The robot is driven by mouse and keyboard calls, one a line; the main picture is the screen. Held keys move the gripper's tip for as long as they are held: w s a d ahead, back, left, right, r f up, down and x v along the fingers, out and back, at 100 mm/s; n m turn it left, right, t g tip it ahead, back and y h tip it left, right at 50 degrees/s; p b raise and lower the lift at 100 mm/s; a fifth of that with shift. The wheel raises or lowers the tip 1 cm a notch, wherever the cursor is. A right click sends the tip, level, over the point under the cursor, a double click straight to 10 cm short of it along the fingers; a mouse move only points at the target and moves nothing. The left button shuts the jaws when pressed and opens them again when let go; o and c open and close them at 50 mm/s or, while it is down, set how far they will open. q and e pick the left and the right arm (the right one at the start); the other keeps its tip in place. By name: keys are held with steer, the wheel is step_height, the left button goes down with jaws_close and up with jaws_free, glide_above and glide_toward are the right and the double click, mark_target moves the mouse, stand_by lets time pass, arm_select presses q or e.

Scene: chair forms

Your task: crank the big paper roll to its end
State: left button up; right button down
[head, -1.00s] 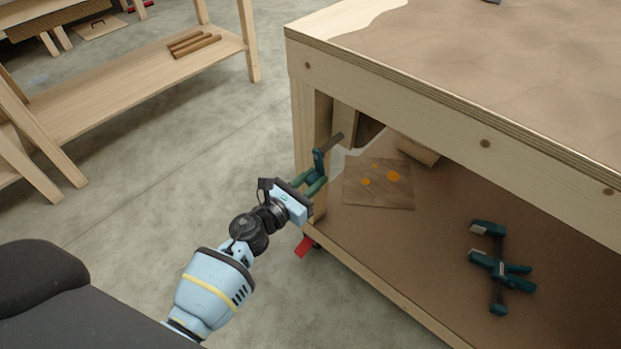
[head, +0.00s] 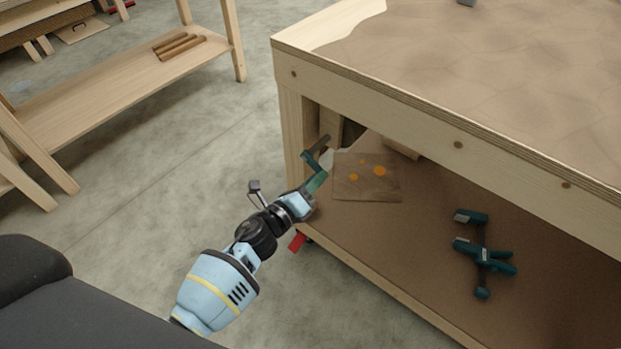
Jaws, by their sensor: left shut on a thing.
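My left gripper (head: 318,180) is at the near left leg of the workbench, under its top. It is shut on a teal, crank-like part (head: 311,160), whose dark bar (head: 323,145) sticks up beyond the fingers. The exact contact is small and partly hidden by the fingers. A brown paper roll (head: 401,148) shows only in part under the bench top, behind the front rail. I cannot tell from this view how the crank joins the roll. My right gripper is not in view.
On the workbench's lower shelf (head: 385,250) lie a brown sheet with orange spots (head: 367,178) and teal clamps (head: 483,252). A red piece (head: 297,241) is low by the leg. Another wooden bench (head: 130,85) holds brown rods (head: 179,46). The floor between is clear.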

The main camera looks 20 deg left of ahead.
arm_select(q)
steer(key=shift+d+r+n+p, duration=0.2)
steer(key=shift+r+n+p, duration=0.35)
steer(key=shift+n, duration=0.45)
steer(key=r+n+p, duration=0.1)
steer(key=n, duration=0.1)
steer(key=shift+s+d+r+n+p, duration=0.1)
steer(key=shift+r+n+p, duration=0.05)
steer(key=shift+n+p, duration=0.15)
steer(key=r+n+p, duration=0.1)
steer(key=n, duration=0.1)
steer(key=shift+r+n+p, duration=0.1)
steer(key=shift+n+p, duration=0.3)
steer(key=shift+r+n+p, duration=0.25)
steer(key=shift+n+p, duration=0.1)
steer(key=shift+n, duration=0.35)
steer(key=o, duration=1)
steer(key=shift+s+a, duration=0.1)
steer(key=shift+a, duration=0.1)
